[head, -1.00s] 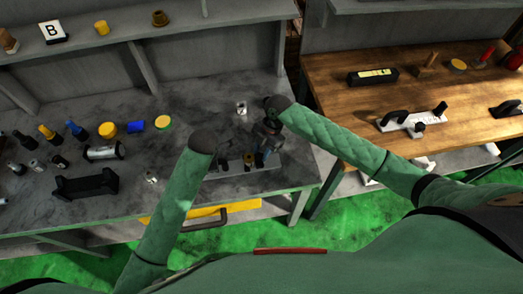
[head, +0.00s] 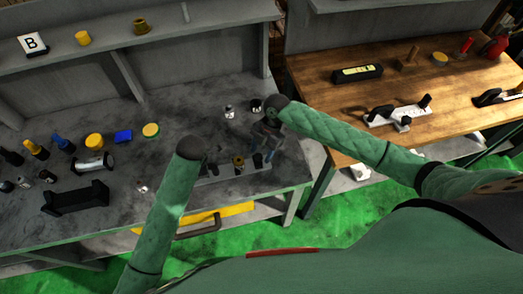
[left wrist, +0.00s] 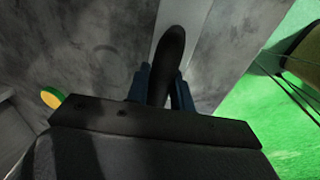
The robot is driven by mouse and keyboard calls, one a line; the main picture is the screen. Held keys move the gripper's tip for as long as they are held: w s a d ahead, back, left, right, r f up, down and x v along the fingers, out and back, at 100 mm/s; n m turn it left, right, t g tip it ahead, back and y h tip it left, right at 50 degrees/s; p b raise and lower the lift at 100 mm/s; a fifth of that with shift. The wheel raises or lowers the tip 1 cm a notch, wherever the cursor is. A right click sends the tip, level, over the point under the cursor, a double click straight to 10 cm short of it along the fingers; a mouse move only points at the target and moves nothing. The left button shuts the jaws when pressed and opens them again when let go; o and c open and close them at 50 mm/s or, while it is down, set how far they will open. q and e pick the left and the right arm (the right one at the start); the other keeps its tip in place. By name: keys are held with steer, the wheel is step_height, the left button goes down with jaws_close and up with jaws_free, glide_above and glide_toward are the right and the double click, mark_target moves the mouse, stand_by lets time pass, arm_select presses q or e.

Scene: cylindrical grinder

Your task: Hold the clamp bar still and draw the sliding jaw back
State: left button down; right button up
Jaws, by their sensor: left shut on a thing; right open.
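A pale grey bar (head: 226,177), seemingly the clamp bar, lies near the front right of the grey bench, with small upright parts on it, one brass-coloured (head: 239,162). My left gripper (left wrist: 165,85) is shut on a black upright handle (left wrist: 173,45) above a light grey strip in the left wrist view.
Behind the bar stand a small silver piece (head: 229,112) and a dark piece (head: 256,105). A wooden table (head: 320,100) stands to the right.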

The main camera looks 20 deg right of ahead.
arm_select(q)
steer(key=shift+d, duration=0.1)
arm_select(e)
steer(key=v, duration=1.2)
steer(key=shift+f, duration=0.1)
arm_select(q)
steer(key=c, duration=1.1)
jaws_free()
steer(key=shift+c, duration=0.2)
arm_select(e)
steer(key=shift+d, duration=0.1)
arm_select(q)
steer(key=shift+r, duration=0.1)
step_height(320, 180, up, 12)
steer(key=s, duration=0.2)
steer(key=shift+s+f, duration=0.15)
steer(key=shift+f, duration=0.1)
